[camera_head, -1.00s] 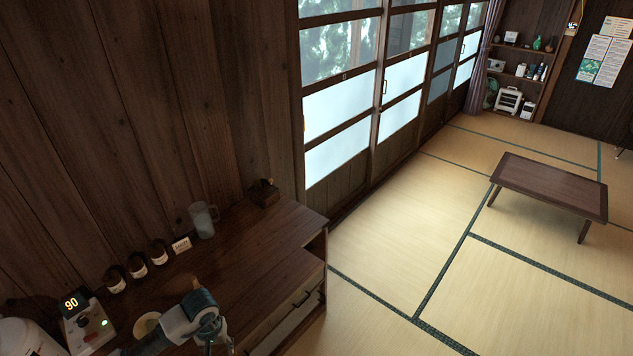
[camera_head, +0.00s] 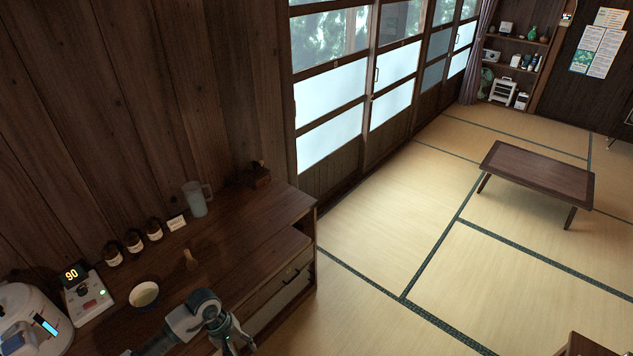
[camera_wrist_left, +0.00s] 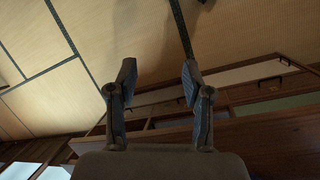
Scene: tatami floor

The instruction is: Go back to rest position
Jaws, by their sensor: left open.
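My left arm comes in at the bottom of the head view, and its gripper (camera_head: 236,340) hangs at the front edge of the wooden cabinet (camera_head: 262,228). In the left wrist view the gripper (camera_wrist_left: 158,85) is open, with its two fingers apart and nothing between them. The tatami floor (camera_wrist_left: 110,30) and the cabinet's drawer fronts show beyond the fingers. My right gripper is not in view.
On the cabinet stand a bowl (camera_head: 144,294), a whisk (camera_head: 190,259), a glass mug (camera_head: 197,199), several dark jars (camera_head: 133,241), a device reading 90 (camera_head: 88,298) and a white appliance (camera_head: 30,315). A low table (camera_head: 537,172) stands on open tatami.

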